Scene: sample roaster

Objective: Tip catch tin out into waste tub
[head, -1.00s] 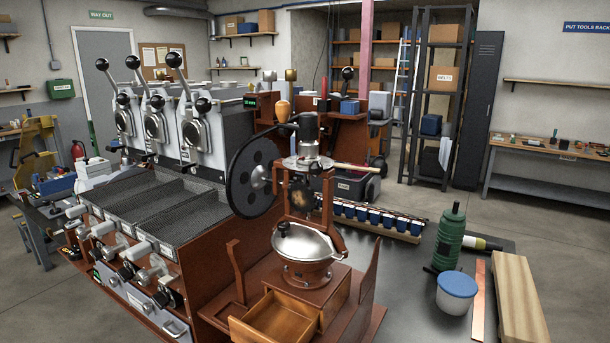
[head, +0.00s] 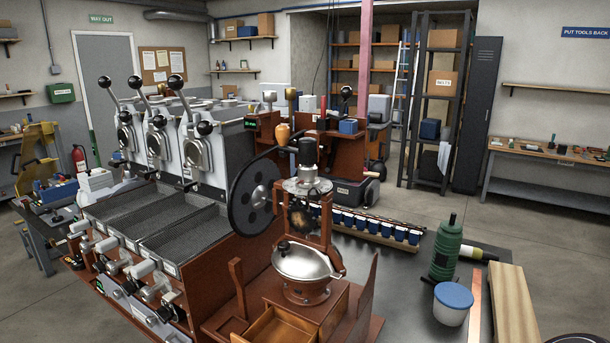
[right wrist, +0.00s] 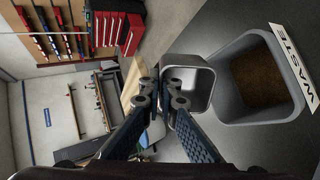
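In the right wrist view, my right gripper (right wrist: 163,92) has its two fingertips on either side of the near wall of a grey, square-mouthed catch tin (right wrist: 205,88). The fingers look closed on that wall, and they cover part of it. The part of the tin's inside that shows is plain grey. The waste tub (right wrist: 228,112) is right beside the tin, to its right in this view. It is a larger grey square tub with a white WASTE label (right wrist: 294,66) and brown matter (right wrist: 264,78) inside. Neither tin nor tub shows in the head view. My left gripper is not in view.
In the head view, a sample roaster (head: 165,220) fills the left, with a wooden drawer (head: 275,328) pulled open at its front. A green grinder-like cylinder (head: 447,247), a blue-lidded tub (head: 453,302) and a wooden board (head: 512,305) stand on the dark top at right.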

